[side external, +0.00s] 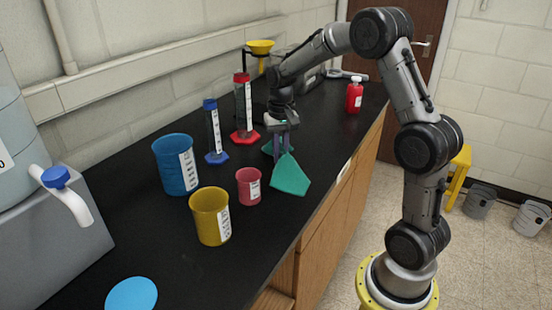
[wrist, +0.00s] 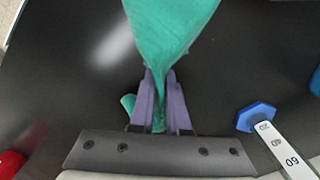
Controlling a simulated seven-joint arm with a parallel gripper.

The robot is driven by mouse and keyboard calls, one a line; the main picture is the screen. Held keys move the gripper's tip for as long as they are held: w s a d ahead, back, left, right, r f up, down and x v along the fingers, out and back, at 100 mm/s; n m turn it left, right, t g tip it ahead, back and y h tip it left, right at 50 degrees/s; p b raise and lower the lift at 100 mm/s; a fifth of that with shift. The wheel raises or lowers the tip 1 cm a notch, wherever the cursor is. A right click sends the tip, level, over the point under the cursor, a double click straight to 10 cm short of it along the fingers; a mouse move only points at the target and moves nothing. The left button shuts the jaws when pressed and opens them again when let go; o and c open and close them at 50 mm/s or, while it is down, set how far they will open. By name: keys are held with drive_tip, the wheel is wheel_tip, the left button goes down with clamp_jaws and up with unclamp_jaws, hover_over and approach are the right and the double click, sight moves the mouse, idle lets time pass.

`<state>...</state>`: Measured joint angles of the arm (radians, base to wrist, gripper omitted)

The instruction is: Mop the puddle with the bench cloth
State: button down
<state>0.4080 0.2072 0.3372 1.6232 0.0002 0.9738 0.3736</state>
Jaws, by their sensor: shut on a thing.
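The bench cloth (side external: 289,175) is teal green and hangs pinched and spread from my gripper (side external: 281,130) over the black bench, near its front edge. In the wrist view the cloth (wrist: 170,25) fans out beyond the purple fingertips of my gripper (wrist: 158,85), which are shut on it. I cannot tell whether its lower corner touches the bench. No clear puddle shows. A flat light-blue round patch (side external: 131,293) lies at the near end of the bench, away from the cloth; I cannot tell whether it is liquid. A pale sheen (wrist: 115,45) shows in the wrist view.
A pink beaker (side external: 249,187), yellow beaker (side external: 210,216) and blue beaker (side external: 176,165) stand left of the cloth. A blue-based cylinder (side external: 214,132) and red-based cylinder (side external: 243,110) stand behind. A red bottle (side external: 354,95) stands farther right. Bench right of the yellow beaker is clear.

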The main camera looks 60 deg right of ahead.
sight(292, 153)
drive_tip(key=shift+d, duration=3.15)
drive_tip(key=shift+d+r, duration=0.1)
drive_tip(key=shift+d, duration=0.15)
wheel_tip(292, 153, up, 11)
